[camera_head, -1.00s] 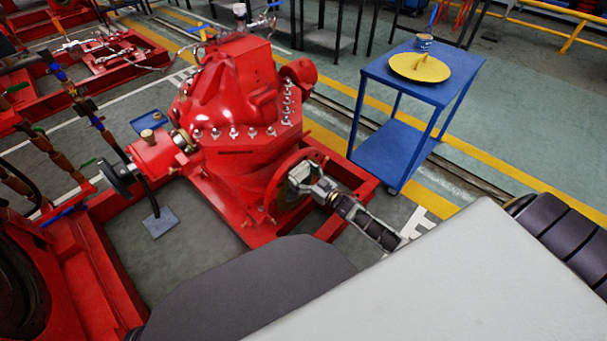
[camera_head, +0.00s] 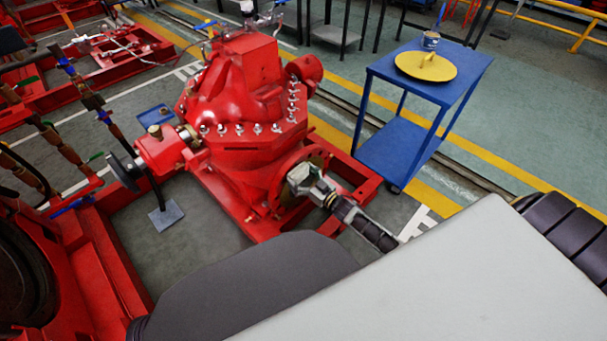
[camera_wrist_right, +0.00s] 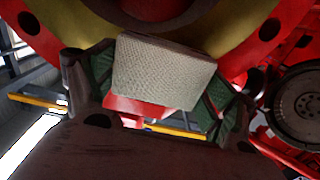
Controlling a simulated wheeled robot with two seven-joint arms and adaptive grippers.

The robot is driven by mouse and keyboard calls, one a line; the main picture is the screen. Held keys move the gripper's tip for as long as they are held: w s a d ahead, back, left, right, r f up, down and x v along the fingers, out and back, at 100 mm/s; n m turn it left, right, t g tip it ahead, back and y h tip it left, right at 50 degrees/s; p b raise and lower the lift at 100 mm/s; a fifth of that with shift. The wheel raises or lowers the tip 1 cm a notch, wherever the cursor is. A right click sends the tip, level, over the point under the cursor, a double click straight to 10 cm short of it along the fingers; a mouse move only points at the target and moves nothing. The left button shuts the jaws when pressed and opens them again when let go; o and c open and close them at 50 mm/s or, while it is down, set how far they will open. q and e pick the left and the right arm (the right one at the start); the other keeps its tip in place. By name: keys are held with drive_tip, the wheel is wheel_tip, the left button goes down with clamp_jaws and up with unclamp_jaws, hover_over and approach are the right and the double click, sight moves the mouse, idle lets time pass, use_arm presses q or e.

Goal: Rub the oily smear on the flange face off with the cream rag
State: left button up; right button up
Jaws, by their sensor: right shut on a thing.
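The red pump's flange (camera_head: 323,158) faces the lower right in the head view. In the right wrist view its red rim with bolt holes (camera_wrist_right: 240,15) and a dull yellow inner band (camera_wrist_right: 78,22) curve across the top, around a dark opening. My right gripper (camera_head: 300,178) is at the flange. It is shut on the cream rag (camera_wrist_right: 165,72), a folded, woven pad held between the green-lined fingers. The rag overlaps the flange face in view; contact is not clear. I cannot make out the oily smear. My left gripper is not in view.
A blue trolley (camera_head: 398,151) stands at the back right, with a yellow disc (camera_head: 424,68) and a small tin (camera_head: 430,40) on top. Red frame rails (camera_head: 350,190) surround the pump's foot.

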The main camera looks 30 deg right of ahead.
drive_tip(key=shift+a, duration=0.25)
drive_tip(key=shift+s, duration=0.15)
drive_tip(key=shift+p+v, duration=0.65)
drive_tip(key=shift+v, duration=0.35)
drive_tip(key=p+v, duration=0.3)
drive_tip(key=v, duration=0.4)
